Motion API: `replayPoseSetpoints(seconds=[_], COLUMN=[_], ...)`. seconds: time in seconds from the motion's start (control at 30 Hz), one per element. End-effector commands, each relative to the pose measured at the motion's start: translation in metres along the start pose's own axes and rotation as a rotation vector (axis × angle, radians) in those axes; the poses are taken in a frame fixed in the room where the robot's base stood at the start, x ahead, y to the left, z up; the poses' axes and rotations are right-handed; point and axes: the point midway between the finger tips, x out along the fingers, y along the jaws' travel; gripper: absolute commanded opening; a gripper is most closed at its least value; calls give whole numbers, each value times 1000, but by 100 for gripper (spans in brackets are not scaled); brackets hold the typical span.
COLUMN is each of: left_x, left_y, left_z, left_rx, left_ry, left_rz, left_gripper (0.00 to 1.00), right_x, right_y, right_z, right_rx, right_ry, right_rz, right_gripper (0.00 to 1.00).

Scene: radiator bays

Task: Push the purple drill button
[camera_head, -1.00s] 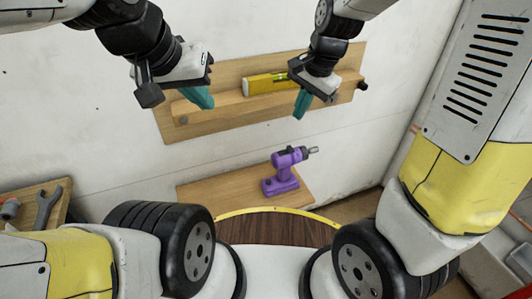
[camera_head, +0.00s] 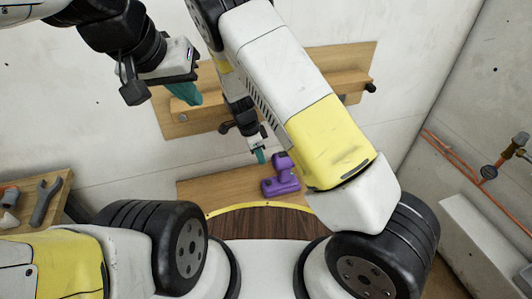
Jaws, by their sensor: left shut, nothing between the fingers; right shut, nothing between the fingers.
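The purple drill (camera_head: 282,177) stands upright on a wooden shelf (camera_head: 225,190) against the wall. Its right part, with the chuck, is hidden behind my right arm. I cannot make out its button. My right gripper (camera_head: 261,156) is shut and empty, with its teal fingertips just left of the top of the drill; I cannot tell if they touch it. My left gripper (camera_head: 187,94) is shut and empty, higher up in front of the wall board, well away from the drill.
A wooden board with a ledge (camera_head: 345,82) is fixed to the wall above the drill. A wrench (camera_head: 45,202) lies on a wooden surface at the left. Orange pipes with a valve (camera_head: 488,172) run along the right wall. A round brown tabletop (camera_head: 262,222) is in front of the shelf.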

Motion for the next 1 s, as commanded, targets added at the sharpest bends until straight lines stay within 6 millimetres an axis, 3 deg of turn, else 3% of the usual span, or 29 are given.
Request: replayPoseSetpoints(seconds=[0.53,1.0], left_x=[0,0], left_y=[0,0], left_z=[0,0], left_rx=[0,0], left_ry=[0,0], left_rz=[0,0], left_gripper=[0,0], right_x=[12,89], right_y=[0,0], right_z=[1,0], right_rx=[10,10], right_ry=[10,10], right_rz=[2,3], right_gripper=[0,0])
